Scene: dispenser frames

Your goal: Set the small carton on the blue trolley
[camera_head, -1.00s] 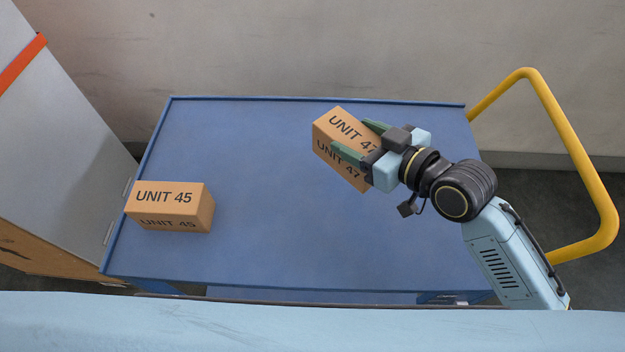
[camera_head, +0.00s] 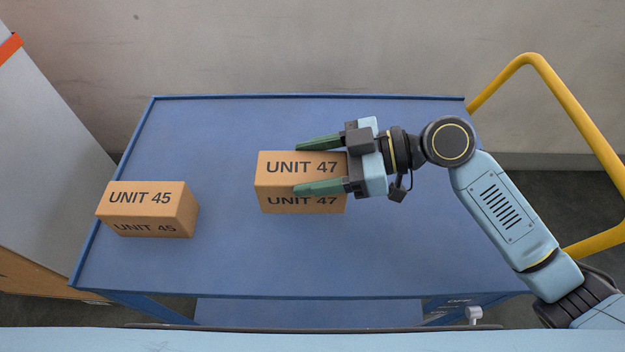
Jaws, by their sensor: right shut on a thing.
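The small carton (camera_head: 272,177), brown and marked UNIT 47, is over the middle of the blue trolley's top. My right gripper (camera_head: 318,166) reaches in from the right and is shut on the carton, with one green finger along its far side and one across its near side. The carton looks level and square to the trolley. I cannot tell whether its underside touches the top. The blue trolley (camera_head: 390,255) has a flat top with a low rim. My left gripper is not in view.
A second brown carton marked UNIT 45 (camera_head: 150,205) sits at the trolley's left edge, apart from the held one. A yellow handle (camera_head: 570,115) rises at the trolley's right end. A grey wall stands behind. The top is clear on the right and in front.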

